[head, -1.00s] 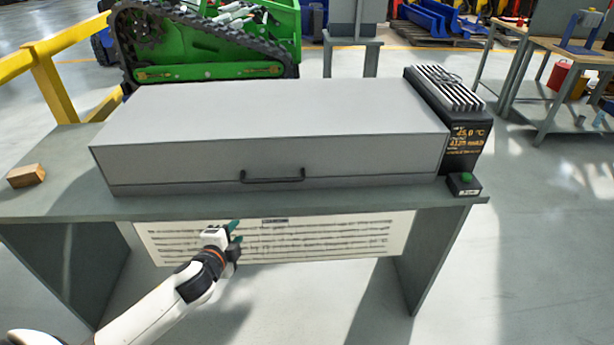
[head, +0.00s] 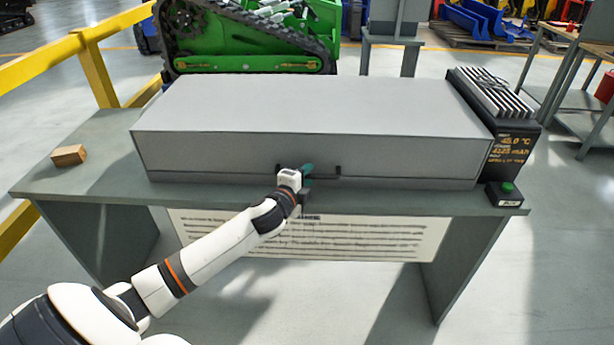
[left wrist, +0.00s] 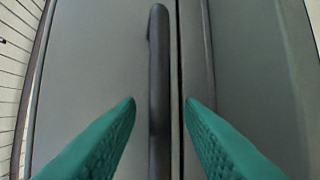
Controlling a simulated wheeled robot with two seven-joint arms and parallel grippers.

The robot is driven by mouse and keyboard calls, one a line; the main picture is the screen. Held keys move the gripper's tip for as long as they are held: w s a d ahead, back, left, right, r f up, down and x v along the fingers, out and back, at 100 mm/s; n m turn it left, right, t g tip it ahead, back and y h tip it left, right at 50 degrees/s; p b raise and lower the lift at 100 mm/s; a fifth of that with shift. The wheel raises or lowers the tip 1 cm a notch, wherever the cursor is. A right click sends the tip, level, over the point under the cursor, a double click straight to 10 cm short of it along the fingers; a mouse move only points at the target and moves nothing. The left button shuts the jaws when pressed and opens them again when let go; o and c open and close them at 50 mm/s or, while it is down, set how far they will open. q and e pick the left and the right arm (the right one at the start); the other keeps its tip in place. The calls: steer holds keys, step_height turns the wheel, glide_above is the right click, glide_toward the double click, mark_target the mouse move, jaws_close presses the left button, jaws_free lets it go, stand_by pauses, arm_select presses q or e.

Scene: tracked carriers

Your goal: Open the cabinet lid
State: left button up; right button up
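The grey cabinet (head: 240,155) lies on the table with its flat lid (head: 310,105) shut. A dark bar handle (head: 327,178) is on its front face. My left gripper (head: 306,174) is at the handle, covering its middle and left part in the head view. In the left wrist view the two green fingers (left wrist: 160,103) are open, one on each side of the handle (left wrist: 159,90). A gap shows between each fingertip and the bar. My right gripper is not in view.
A wooden block (head: 69,155) lies on the table's left. A text panel (head: 330,238) hangs below the tabletop.

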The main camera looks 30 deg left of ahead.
arm_select(q)
steer(key=shift+w, duration=0.3)
steer(key=shift+w+f, duration=0.1)
jaws_close()
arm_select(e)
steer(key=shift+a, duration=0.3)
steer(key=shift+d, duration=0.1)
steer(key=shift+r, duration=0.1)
